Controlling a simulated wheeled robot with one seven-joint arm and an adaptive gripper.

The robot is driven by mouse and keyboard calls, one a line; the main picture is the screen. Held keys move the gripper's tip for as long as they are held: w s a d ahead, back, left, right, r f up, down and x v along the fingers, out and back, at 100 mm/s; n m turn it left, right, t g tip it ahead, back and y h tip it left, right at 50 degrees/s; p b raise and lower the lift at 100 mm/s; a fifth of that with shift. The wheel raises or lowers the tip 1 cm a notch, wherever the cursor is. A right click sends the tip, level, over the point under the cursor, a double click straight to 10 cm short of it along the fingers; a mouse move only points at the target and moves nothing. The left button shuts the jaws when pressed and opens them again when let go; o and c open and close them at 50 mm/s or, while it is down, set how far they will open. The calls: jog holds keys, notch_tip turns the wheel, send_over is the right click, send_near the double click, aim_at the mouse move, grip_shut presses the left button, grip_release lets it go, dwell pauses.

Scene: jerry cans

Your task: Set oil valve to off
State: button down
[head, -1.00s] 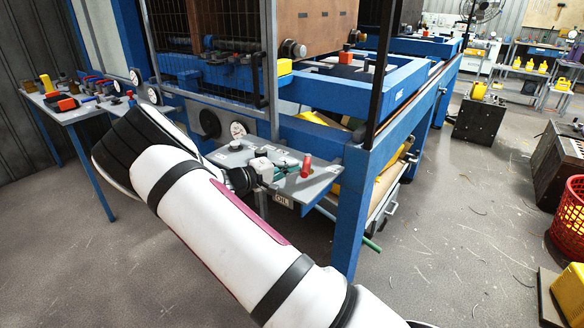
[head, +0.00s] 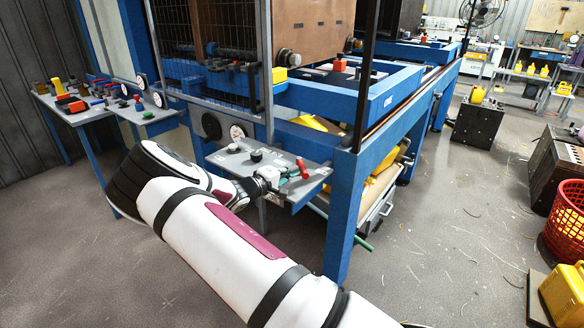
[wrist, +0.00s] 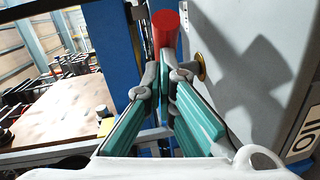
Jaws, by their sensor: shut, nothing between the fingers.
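The red oil valve handle (head: 304,169) stands at the right part of a grey control panel (head: 228,160) on the blue machine's side, and leans with its top to the left. In the wrist view the red handle (wrist: 166,30) shows just past my fingertips, beside a brass fitting (wrist: 200,68) on the grey panel. My gripper (head: 290,176) is beside the handle, its green-padded fingers (wrist: 163,78) together at the tips with nothing between them. Whether the tips touch the handle is unclear. The OIL label (wrist: 302,136) is at the wrist view's right edge.
Black knobs (head: 256,155) and a round gauge (head: 237,133) are left of the handle. A blue post (head: 341,215) of the frame stands close on the right. A side table (head: 75,112) with tools is at far left.

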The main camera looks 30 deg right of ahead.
aim_at(302, 174)
jog(key=shift+s+d+r+p, duration=0.1)
jog(key=shift+s+d+p, duration=1.2)
jog(key=shift+p, duration=0.5)
jog(key=shift+s+d+p, duration=0.25)
jog(key=shift+d+p, duration=0.7)
jog(key=shift+d, duration=0.3)
